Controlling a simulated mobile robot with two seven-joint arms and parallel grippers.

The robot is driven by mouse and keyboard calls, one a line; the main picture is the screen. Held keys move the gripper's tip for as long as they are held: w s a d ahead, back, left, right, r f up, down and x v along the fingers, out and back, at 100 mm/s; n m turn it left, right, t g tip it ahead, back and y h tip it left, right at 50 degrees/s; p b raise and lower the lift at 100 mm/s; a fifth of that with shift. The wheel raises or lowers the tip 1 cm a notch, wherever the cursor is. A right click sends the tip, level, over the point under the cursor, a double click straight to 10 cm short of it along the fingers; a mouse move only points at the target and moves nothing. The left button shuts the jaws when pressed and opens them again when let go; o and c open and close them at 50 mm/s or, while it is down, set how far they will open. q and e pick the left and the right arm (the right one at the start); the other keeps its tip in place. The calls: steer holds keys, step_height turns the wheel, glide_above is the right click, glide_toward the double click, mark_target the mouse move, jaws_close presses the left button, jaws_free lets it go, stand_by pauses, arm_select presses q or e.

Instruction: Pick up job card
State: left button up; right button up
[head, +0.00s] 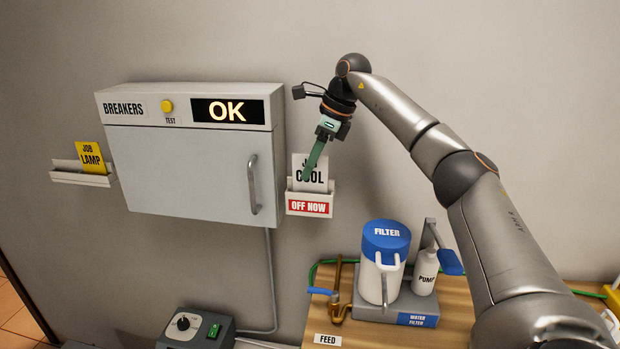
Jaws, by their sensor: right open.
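A white job card (318,179) reading "COOL" stands upright in a small wall holder (309,206) labelled "OFF NOW", right of the breaker box. My right gripper (309,172) reaches down in front of this card and covers part of its top line. Its green fingers are open, and I cannot tell whether they touch the card. A yellow job card (91,156) reading "LAMP" stands in a white wall tray (80,179) left of the breaker box. My left gripper is not in view.
The breaker box (180,185) with a handle (252,184) and an "OK" display is close left of the card holder. Below right, a wooden counter (440,335) carries a blue-lidded filter jug (382,265) and a pump bottle (425,272). A grey control box (195,330) sits below.

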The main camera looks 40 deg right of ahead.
steer(key=shift+f, duration=0.15)
jaws_close()
stand_by(0.5)
